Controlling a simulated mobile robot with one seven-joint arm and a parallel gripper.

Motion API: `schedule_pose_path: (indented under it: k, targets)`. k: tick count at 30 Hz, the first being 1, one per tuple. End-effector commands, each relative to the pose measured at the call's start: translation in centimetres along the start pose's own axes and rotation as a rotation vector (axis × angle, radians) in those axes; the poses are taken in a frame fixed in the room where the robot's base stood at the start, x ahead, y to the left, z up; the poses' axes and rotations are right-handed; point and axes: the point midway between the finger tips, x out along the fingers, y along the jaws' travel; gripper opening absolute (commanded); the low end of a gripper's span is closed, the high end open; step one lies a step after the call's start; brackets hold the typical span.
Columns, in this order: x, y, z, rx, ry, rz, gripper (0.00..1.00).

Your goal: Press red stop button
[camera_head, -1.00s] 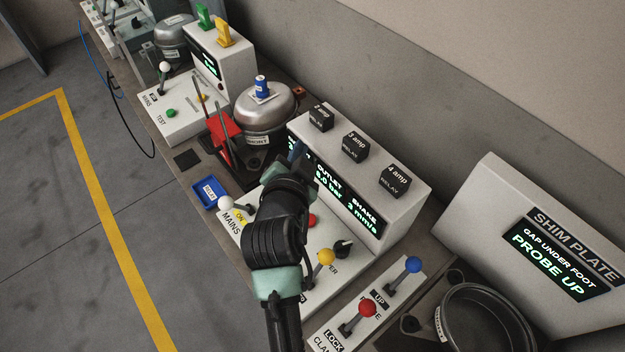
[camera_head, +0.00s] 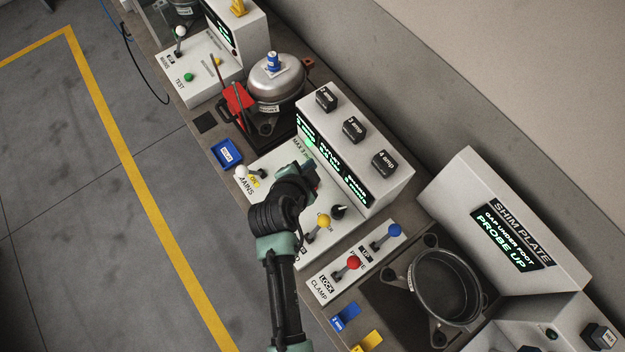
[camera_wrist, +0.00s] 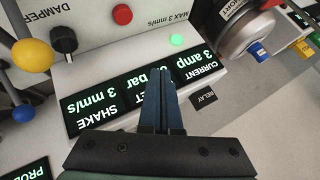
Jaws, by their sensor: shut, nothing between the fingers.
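The red stop button (camera_wrist: 122,14) is a round cap on the white panel, at the top of the wrist view. My gripper (camera_wrist: 162,85) is shut and empty. In the wrist view its blue fingers stand in front of the display face, with the button above and left of the tips. In the head view my gripper (camera_head: 309,170) is over the white panel, in front of the display box. The fingers look apart from the button.
A yellow-knobbed lever (camera_head: 323,221) and a black knob (camera_head: 338,211) stand close by, and a white-knobbed mains lever (camera_head: 242,172) is at the left. The display box (camera_head: 375,195) carries black relays. A green light (camera_wrist: 176,40) glows on the panel.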

Motion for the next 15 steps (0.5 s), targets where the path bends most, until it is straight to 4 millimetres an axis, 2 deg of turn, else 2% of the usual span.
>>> schedule_pose_path:
  k: [8,15]
  targets:
    - [0.8,0.5,0.6,0.0,0.0,-0.001,0.0]
    - [2.9,2.1,2.1,-0.001,0.0,-0.001,0.0]
